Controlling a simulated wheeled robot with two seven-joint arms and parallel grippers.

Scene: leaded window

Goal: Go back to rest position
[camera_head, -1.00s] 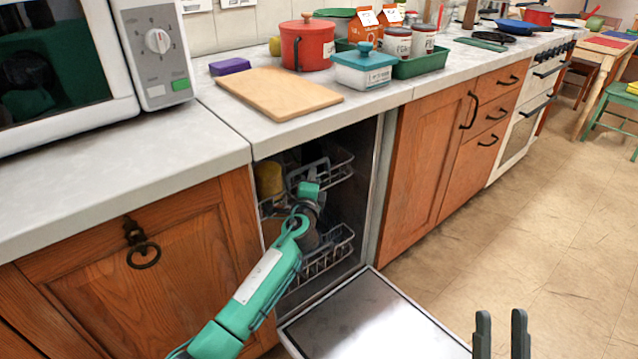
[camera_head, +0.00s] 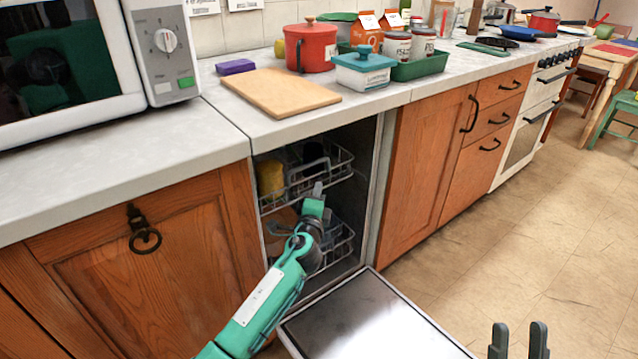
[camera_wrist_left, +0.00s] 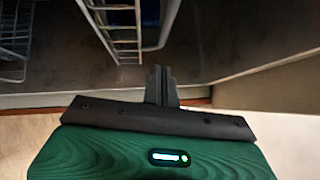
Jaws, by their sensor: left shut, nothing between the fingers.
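My left gripper (camera_head: 317,190) is at the mouth of the open dishwasher, in front of its racks, pointing up and inward in the head view. Its fingers are shut together with nothing between them, as the left wrist view (camera_wrist_left: 161,72) also shows. My right gripper (camera_head: 518,338) shows at the bottom right edge of the head view. Its two dark fingers stand upright and apart, with nothing between them. Most of my right arm is out of view.
The dishwasher's upper rack (camera_head: 335,168) and lower rack (camera_head: 342,243) are around my left gripper. Its door (camera_head: 365,320) lies folded down below my left arm. A yellow item (camera_head: 270,180) is in the upper rack. Clear floor (camera_head: 520,230) lies to the right.

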